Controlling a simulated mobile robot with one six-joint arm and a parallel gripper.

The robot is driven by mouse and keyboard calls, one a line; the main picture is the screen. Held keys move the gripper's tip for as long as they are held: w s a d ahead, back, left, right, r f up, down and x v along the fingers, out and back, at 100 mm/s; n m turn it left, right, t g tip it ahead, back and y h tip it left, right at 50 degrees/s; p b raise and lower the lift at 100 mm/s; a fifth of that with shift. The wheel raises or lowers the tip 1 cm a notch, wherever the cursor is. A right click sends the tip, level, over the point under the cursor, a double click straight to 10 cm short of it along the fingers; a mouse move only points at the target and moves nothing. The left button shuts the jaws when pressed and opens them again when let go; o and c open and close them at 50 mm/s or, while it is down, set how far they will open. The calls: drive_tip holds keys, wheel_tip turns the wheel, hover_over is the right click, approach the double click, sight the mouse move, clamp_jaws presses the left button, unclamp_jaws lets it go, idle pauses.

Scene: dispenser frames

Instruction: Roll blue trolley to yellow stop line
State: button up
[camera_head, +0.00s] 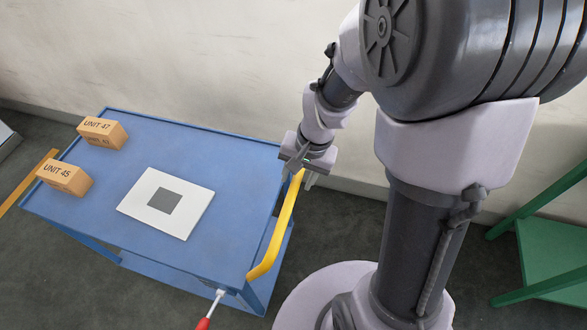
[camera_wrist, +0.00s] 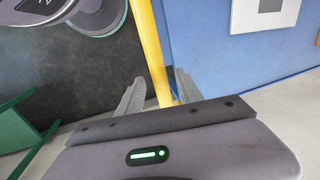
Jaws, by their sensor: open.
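The blue trolley (camera_head: 215,155) stands left of my base, with a yellow push handle (camera_head: 276,235) along its right end. The handle (camera_wrist: 146,40) also shows in the wrist view, with the blue trolley top (camera_wrist: 210,50) beside it. My gripper (camera_head: 298,180) is open at the far end of the handle. In the wrist view its fingers (camera_wrist: 158,88) stand on either side of the yellow bar; contact is not clear. The yellow stop line (camera_head: 28,183) lies on the floor beyond the trolley's left end, partly hidden by the trolley.
Two cartons, UNIT 47 (camera_head: 102,133) and UNIT 45 (camera_head: 65,178), and a white plate with a grey square (camera_head: 186,221) sit on the trolley. A red-tipped lever (camera_head: 211,309) sticks out at its near corner. A green stand (camera_head: 555,250) is at right; a wall runs behind.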

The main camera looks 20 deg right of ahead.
drive_tip(key=shift+f, duration=0.25)
drive_tip(key=shift+c, duration=0.2)
clamp_jaws()
idle(1.1)
